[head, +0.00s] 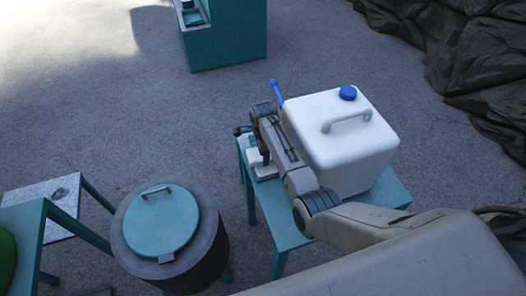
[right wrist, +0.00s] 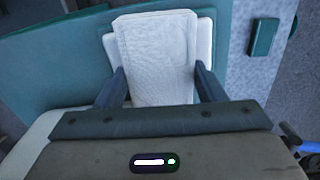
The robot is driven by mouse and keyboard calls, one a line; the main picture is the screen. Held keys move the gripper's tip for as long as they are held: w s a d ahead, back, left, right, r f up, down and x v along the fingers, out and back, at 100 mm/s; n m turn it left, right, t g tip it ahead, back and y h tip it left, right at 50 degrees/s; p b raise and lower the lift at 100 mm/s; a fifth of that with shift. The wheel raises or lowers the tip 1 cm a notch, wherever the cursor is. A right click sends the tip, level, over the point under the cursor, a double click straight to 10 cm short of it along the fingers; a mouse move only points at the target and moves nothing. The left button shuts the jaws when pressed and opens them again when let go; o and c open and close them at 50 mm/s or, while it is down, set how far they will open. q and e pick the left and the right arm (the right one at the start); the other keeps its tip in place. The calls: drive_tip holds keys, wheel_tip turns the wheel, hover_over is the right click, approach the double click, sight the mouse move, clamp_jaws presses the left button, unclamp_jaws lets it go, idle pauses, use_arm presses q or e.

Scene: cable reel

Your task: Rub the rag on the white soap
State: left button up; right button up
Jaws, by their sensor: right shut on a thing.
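My right gripper (head: 255,138) reaches in from the right over the left end of the teal table. In the right wrist view, its two dark fingers (right wrist: 161,76) are shut on a white woven rag (right wrist: 155,50). The rag stretches forward from between the fingers. A smooth white block, which looks like the soap (right wrist: 205,42), shows behind and around the rag's edges. I cannot tell whether the two touch. In the head view the soap (head: 266,171) is a small white shape under the gripper, partly hidden by it. My left gripper is out of view.
A large white jug (head: 352,155) with a blue cap stands on the teal table (head: 392,190), close beside my right arm. A lidded round drum (head: 160,222) stands to the left. A teal cabinet (head: 228,42) is at the back. Open floor lies between.

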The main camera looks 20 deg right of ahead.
drive_tip(key=shift+r+p, duration=1.3)
drive_tip(key=shift+r, duration=0.25)
drive_tip(key=shift+r+p, duration=0.55)
drive_tip(key=shift+r, duration=0.45)
drive_tip(key=shift+s, duration=0.1)
